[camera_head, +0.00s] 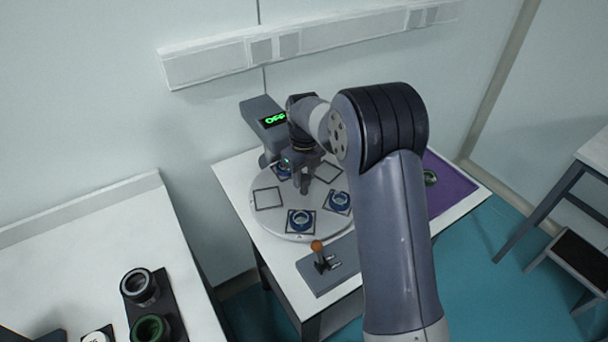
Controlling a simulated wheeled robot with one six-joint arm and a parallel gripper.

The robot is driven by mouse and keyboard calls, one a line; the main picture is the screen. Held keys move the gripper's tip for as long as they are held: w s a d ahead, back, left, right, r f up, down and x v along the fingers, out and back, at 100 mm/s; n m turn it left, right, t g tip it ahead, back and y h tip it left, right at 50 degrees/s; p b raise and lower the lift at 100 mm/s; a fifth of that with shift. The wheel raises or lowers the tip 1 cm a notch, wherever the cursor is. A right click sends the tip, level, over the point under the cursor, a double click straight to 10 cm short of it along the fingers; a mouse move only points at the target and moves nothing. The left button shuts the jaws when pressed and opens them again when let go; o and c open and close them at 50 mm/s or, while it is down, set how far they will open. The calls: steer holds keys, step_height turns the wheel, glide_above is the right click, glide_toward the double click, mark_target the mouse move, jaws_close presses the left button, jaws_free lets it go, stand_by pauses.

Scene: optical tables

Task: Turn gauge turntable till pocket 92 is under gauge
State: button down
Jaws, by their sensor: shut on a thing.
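The round grey turntable (267,222) lies on a white table and bears several square-framed pockets. Blue rings sit in the front pocket (300,221), the right pocket (339,202) and one near the gauge (283,170). An empty square pocket (268,198) is at the left. The gauge (262,110) stands behind the turntable with a green lit display (273,120) that is too small to read surely. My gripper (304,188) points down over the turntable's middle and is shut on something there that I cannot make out. Pocket numbers are not legible.
A grey base with an orange-knobbed lever (317,247) stands in front of the turntable. A purple mat (452,187) with a green-ringed part lies at the right, partly behind my arm. Another table (80,270) at left holds dark-rimmed parts.

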mark_target(304, 177)
steer(key=c, duration=0.9)
jaws_free()
step_height(304, 177, up, 11)
steer(key=shift+f+b, duration=0.1)
steer(key=shift+b, duration=0.35)
step_height(304, 177, down, 11)
steer(key=shift+r+p, duration=0.15)
steer(key=shift+p, duration=0.35)
